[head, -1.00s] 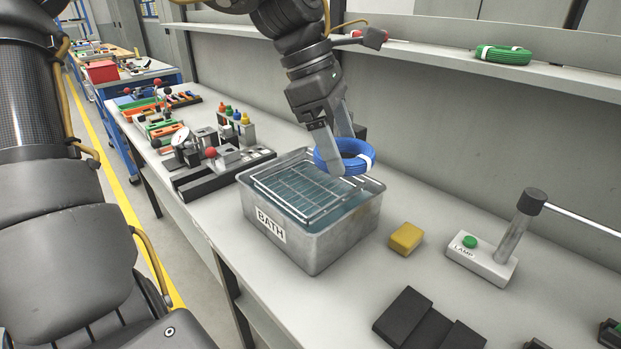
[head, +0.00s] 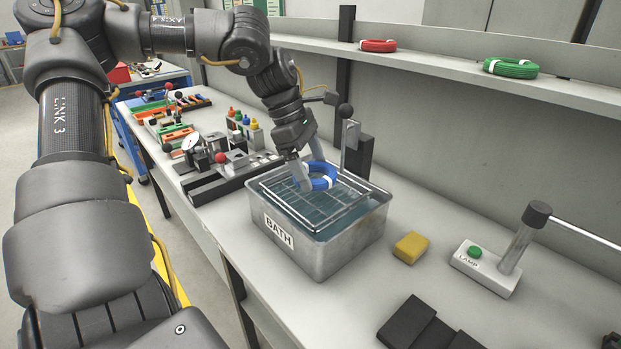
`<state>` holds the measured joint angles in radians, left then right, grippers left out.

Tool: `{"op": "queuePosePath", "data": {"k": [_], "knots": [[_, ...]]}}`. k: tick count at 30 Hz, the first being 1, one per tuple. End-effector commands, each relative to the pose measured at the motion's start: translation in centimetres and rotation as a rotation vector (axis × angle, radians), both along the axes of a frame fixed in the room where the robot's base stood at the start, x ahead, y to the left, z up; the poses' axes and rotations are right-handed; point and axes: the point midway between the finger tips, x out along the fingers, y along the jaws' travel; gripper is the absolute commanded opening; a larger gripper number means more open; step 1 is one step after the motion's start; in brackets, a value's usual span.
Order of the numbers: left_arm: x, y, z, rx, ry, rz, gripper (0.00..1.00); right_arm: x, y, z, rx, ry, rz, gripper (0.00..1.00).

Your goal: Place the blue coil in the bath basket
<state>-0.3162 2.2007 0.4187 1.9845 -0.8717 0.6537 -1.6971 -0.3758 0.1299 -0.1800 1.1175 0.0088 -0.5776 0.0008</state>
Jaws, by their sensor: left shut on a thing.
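The blue coil (head: 321,183), with white bands, is at my left gripper (head: 305,180), which is shut on its left side. The coil is over the wire basket (head: 288,205) at the top of the grey metal bath (head: 340,247), towards its back. I cannot tell whether the coil touches the wires. The bath bears a BATH label and holds bluish liquid. My right gripper does not show.
A yellow block (head: 411,247) and a lamp base (head: 486,268) stand to the right. Red (head: 378,46) and green (head: 510,67) coils lie on the shelf. Fixtures and small bottles crowd the bench left of the bath.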

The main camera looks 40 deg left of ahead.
Motion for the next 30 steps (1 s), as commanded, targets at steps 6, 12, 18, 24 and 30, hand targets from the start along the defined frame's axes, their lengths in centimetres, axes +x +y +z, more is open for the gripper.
{"op": "queuePosePath", "data": {"k": [6, 12, 18, 24, 30], "knots": [[0.1, 0.4, -3.1, -0.002, 0.004, 0.000, 0.55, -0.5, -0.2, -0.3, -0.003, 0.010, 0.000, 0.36], [0.1, 0.4, -3.6, -0.001, 0.001, 0.001, 0.55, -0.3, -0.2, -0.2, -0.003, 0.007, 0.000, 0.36], [0.1, 0.4, -3.7, -0.001, 0.001, 0.001, 0.55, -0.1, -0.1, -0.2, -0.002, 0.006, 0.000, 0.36], [0.1, 0.4, -3.7, -0.001, 0.001, 0.001, 1.00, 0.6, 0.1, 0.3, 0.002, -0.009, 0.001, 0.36], [0.1, 0.4, -3.7, -0.001, 0.001, 0.001, 1.00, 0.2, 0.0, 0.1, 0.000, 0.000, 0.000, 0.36]]}}
